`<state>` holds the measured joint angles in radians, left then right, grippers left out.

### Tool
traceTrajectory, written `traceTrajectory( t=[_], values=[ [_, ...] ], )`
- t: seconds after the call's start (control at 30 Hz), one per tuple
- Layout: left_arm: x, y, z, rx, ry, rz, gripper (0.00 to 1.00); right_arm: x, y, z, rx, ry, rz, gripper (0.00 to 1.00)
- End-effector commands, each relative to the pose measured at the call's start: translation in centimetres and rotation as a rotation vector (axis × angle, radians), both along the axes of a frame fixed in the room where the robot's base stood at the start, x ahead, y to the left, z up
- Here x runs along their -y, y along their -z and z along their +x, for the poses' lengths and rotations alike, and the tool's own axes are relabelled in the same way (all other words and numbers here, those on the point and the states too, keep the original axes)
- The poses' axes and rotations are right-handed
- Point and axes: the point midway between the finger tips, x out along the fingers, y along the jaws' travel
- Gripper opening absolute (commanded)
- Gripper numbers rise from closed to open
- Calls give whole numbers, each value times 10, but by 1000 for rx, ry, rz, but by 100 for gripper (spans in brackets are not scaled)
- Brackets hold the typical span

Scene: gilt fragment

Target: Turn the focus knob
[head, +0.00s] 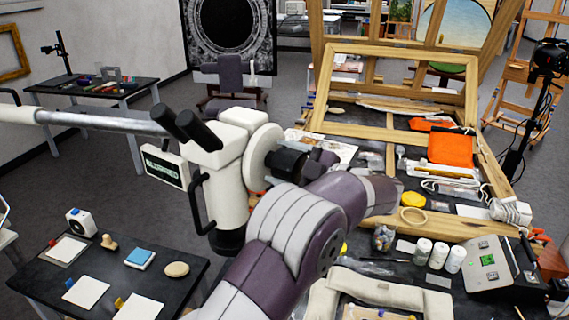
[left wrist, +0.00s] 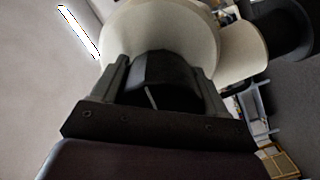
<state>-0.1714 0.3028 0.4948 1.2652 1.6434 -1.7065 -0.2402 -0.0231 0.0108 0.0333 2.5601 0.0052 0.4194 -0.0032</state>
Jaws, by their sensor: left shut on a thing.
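The white microscope (head: 228,178) stands left of centre in the head view, with two black eyepieces and a round cream disc (head: 260,155) on its side. A small screen (head: 165,167) on it reads "BLURRED". The black focus knob (left wrist: 160,80) sticks out from the disc, with a thin white line on it, tilted slightly from upright in the left wrist view. My left gripper (head: 287,163) is at the knob, one finger on each side, shut on it. In the head view the gripper mostly hides the knob. My right gripper is not in view.
A long pale arm (head: 105,120) reaches from the microscope to the left edge. A dark table (head: 188,275) with cards and small items is at lower left. A cluttered bench with a wooden frame (head: 395,52), white jars (head: 438,255) and a control box (head: 490,262) is at right.

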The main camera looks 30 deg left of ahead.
Motion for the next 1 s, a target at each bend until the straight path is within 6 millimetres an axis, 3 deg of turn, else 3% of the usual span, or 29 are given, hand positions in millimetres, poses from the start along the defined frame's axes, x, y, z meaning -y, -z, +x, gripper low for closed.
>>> traceTrajectory(
  t=[1.0],
  values=[
    [0, 1, -2, -503, -4, 16, 43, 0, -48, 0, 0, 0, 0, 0]
  ],
)
